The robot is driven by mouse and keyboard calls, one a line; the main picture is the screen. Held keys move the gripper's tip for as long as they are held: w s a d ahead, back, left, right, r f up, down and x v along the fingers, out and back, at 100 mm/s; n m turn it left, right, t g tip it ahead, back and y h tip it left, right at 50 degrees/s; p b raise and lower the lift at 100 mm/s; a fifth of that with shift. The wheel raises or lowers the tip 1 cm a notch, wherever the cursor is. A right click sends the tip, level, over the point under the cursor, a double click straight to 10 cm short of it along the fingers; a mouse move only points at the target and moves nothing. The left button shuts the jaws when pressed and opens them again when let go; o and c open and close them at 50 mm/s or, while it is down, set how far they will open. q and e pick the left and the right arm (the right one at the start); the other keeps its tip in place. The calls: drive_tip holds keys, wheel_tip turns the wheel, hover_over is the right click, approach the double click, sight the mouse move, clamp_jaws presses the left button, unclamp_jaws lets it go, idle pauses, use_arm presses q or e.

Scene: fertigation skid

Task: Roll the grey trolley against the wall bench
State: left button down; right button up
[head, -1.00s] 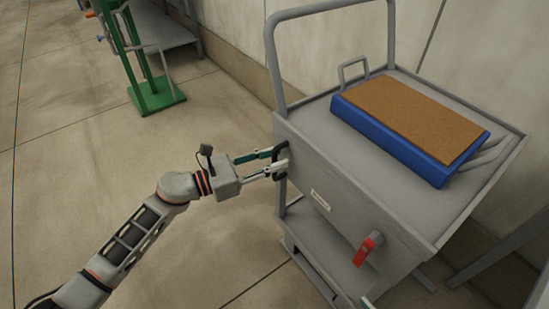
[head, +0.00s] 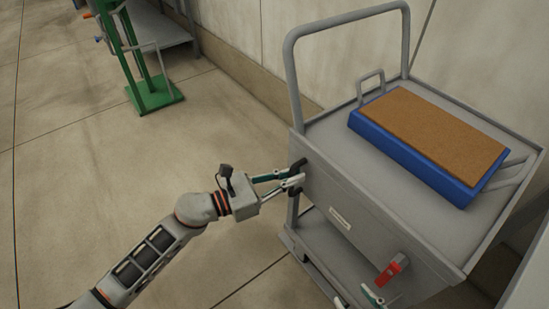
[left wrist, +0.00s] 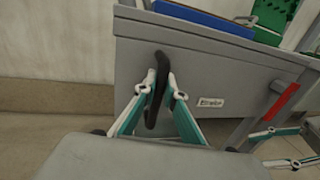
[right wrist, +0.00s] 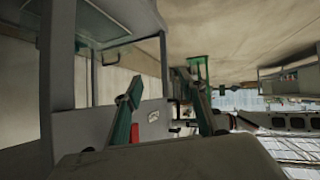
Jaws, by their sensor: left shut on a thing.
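The grey trolley (head: 350,207) stands at the right of the head view, with a tall push bar and a flat top. My left gripper (head: 298,176) is shut on a black handle on the trolley's side panel. In the left wrist view this black handle (left wrist: 157,95) sits upright between the fingers. A red handle (head: 389,272) is on the same panel, farther right. My right gripper (right wrist: 165,100) is open, its fingers apart near the panel and the red handle. It also shows at the bottom of the head view (head: 370,298).
A blue box with a brown top (head: 420,162) lies on the trolley. The pale wall (head: 270,60) runs behind it. A green stand (head: 152,95) and a grey bench-like structure (head: 160,35) are at the top left. The floor left of the trolley is clear.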

use_arm(q)
drive_tip(key=s+d, duration=0.2)
drive_tip(key=s, duration=0.1)
drive_tip(key=shift+s+d+r, duration=0.15)
drive_tip(key=shift+d+r, duration=0.05)
drive_tip(key=shift+s+d+f+p, duration=0.1)
drive_tip(key=shift+s+d+p, duration=0.1)
drive_tip(key=shift+s+p, duration=0.1)
drive_tip(key=shift+s+d+f, duration=0.1)
drive_tip(key=shift+f, duration=0.1)
use_arm(e)
drive_tip(key=shift+s+d+f+g, duration=0.3)
drive_tip(key=shift+s+d+f, duration=0.3)
drive_tip(key=shift+f, duration=0.15)
use_arm(q)
drive_tip(key=c, duration=2.1)
unclamp_jaws()
use_arm(e)
drive_tip(key=shift+r, duration=0.15)
use_arm(q)
drive_tip(key=v, duration=1.2)
